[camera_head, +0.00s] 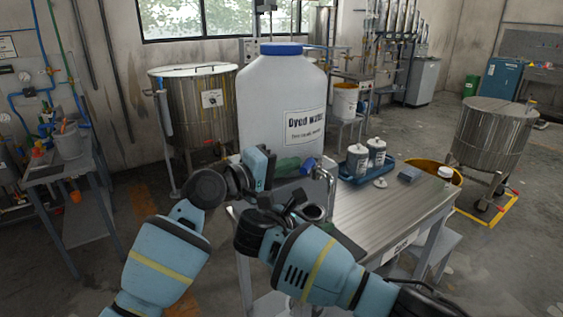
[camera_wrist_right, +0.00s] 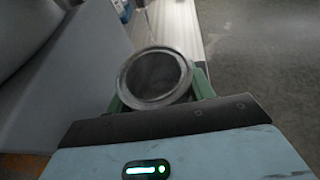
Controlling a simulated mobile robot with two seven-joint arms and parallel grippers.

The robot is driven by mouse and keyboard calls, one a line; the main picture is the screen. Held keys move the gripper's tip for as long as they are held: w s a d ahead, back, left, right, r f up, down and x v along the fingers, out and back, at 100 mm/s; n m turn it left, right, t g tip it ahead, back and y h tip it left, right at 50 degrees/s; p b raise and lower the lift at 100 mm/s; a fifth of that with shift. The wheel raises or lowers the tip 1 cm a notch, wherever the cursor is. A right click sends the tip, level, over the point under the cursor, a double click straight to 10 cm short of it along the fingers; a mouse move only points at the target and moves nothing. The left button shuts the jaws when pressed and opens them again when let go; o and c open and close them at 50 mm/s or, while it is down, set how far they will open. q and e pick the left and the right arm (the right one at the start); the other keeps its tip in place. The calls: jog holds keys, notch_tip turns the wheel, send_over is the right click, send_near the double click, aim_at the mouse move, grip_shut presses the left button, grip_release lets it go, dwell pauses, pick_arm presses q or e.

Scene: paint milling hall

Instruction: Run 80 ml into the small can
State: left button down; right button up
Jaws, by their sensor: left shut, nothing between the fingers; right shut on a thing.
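The large white container (camera_head: 282,95) with a blue cap and a "Dyed water" label stands at the table's left end. My left gripper (camera_head: 290,165) is shut and empty low in front of it, its green fingers close beside a blue part (camera_head: 308,166), perhaps the tap handle. Whether they touch is unclear. My right gripper (camera_head: 300,207) is shut on the small open can (camera_head: 313,212), lower and nearer. In the right wrist view the can (camera_wrist_right: 155,77) sits between green fingers, mouth towards the camera; its grey inside shows no clear liquid. A thin spout-like thing shows beyond the rim.
A small round lid (camera_head: 380,183) and a grey-blue box (camera_head: 410,174) lie nearby. An orange-rimmed vessel (camera_head: 452,172) stands behind the right end. The table's front middle is clear.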

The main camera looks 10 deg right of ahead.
dwell(0.4)
pick_arm(q)
jog(key=v, duration=1.1)
jog(key=shift+a+r, duration=0.25)
jog(key=shift+r, duration=0.1)
jog(key=shift+w+a+r+m+g, duration=0.15)
jog(key=shift+w+a+m+g, duration=0.25)
jog(key=shift+w+g, duration=0.35)
jog(key=shift+w+a+r+m+g, duration=0.2)
jog(key=shift+w+a+g, duration=0.35)
jog(key=shift+w, duration=0.4)
jog(key=shift+w+a+r+m+g, duration=0.1)
jog(key=shift+w+a+m+g, duration=0.3)
jog(key=shift+w+g, duration=0.4)
jog(key=shift+w+d, duration=0.1)
